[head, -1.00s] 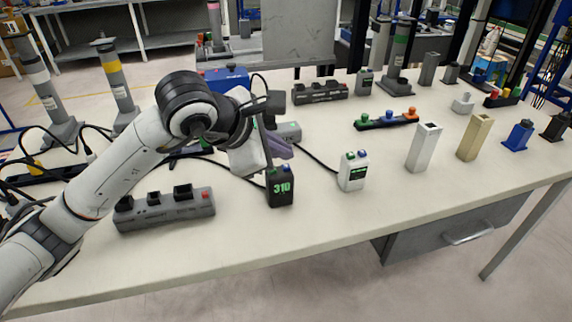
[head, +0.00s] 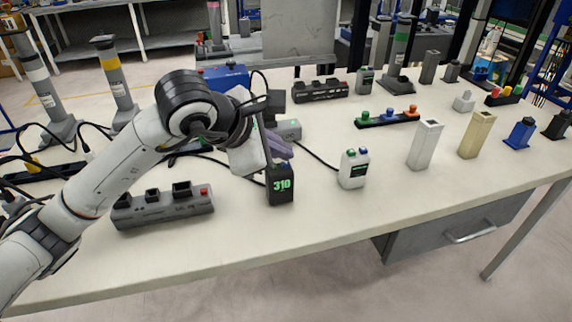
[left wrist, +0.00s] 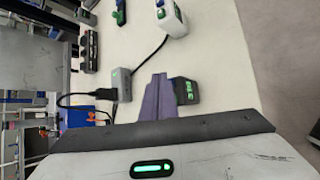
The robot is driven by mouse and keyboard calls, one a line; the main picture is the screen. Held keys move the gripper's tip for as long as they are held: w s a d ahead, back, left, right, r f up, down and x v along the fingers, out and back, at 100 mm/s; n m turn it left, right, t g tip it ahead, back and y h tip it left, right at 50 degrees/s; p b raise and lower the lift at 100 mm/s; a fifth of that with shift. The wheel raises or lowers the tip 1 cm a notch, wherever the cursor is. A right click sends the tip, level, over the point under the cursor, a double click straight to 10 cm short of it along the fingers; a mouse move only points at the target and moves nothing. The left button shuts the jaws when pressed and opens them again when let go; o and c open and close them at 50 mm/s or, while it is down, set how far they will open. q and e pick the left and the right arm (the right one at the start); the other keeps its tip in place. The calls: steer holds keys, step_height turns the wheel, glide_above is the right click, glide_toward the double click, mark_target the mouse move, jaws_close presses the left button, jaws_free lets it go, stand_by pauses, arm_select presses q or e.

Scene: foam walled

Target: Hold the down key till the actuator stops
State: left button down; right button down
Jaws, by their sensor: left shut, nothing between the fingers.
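A black handset (head: 281,186) with a green display reading 310 stands upright near the middle of the table. It also shows in the left wrist view (left wrist: 187,91). My left gripper (head: 282,151) has its purple fingers shut and empty at the top of this handset. They hide most of its keys, so I cannot tell which key they meet or whether they touch it. The fingers also show in the left wrist view (left wrist: 157,98). Banded actuator columns stand behind, one with a yellow band (head: 116,78) and one with a green band (head: 399,55). My right gripper is not in view.
A white handset (head: 353,169) with green and blue keys stands to the right. A grey socket strip (head: 163,207) lies to the left. A grey box (head: 289,130) with a cable lies behind the handset. White (head: 425,145) and tan (head: 477,135) posts stand farther right. The front table strip is clear.

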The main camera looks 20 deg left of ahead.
arm_select(q)
steer(key=shift+f+b, duration=0.5)
steer(key=shift+f, duration=0.05)
stand_by(1.4)
steer(key=shift+r, duration=0.2)
steer(key=shift+r+p, duration=0.5)
steer(key=shift+r, duration=0.25)
steer(key=shift+r, duration=0.1)
step_height(320, 180, up, 5)
steer(key=p, duration=0.3)
stand_by(0.5)
